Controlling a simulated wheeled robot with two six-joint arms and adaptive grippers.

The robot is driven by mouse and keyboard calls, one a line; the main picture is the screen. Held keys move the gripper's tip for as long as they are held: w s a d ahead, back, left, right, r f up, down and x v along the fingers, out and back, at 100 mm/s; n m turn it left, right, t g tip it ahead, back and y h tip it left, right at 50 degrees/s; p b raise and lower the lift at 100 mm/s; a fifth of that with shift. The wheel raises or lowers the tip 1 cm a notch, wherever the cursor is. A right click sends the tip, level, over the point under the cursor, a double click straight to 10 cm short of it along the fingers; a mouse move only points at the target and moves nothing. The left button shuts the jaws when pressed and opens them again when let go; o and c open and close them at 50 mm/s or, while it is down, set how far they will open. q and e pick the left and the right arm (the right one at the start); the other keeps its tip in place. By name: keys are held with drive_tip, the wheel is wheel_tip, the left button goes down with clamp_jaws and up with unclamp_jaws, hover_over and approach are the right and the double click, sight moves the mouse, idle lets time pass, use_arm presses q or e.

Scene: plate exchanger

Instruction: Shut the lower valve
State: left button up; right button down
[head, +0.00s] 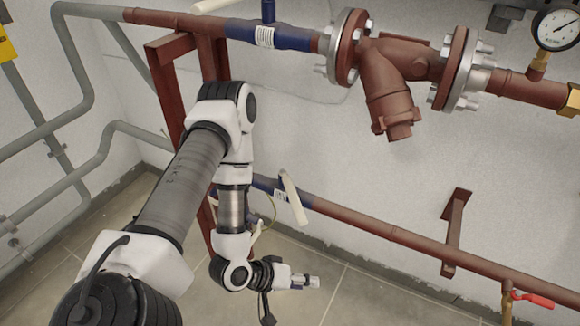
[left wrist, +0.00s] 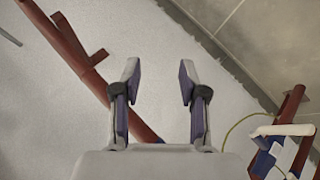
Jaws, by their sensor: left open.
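The lower valve (head: 279,194) has a blue body with a white label on the lower red-brown pipe. Its cream lever (head: 293,198) stands at a steep angle across the pipe in the head view. My left gripper (head: 314,282) is below the lever in the picture, apart from it, with nothing between its fingers. In the left wrist view its two fingers (left wrist: 160,82) are spread apart. My right gripper is not in view.
An upper blue valve (head: 272,36) and a flanged strainer (head: 390,90) sit on the upper pipe. A red frame (head: 170,90) stands behind my left arm. A small red-handled valve (head: 533,299) is at lower right. Floor shows around the gripper.

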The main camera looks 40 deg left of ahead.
use_arm(q)
drive_tip(key=s+f+m+g+y+p, duration=0.1)
drive_tip(key=s+f+m+g+y, duration=0.1)
drive_tip(key=s+f+m+g, duration=0.1)
drive_tip(key=shift+s+d+f+m+g, duration=0.45)
drive_tip(key=shift+s+g, duration=0.65)
drive_tip(key=shift+s, duration=0.45)
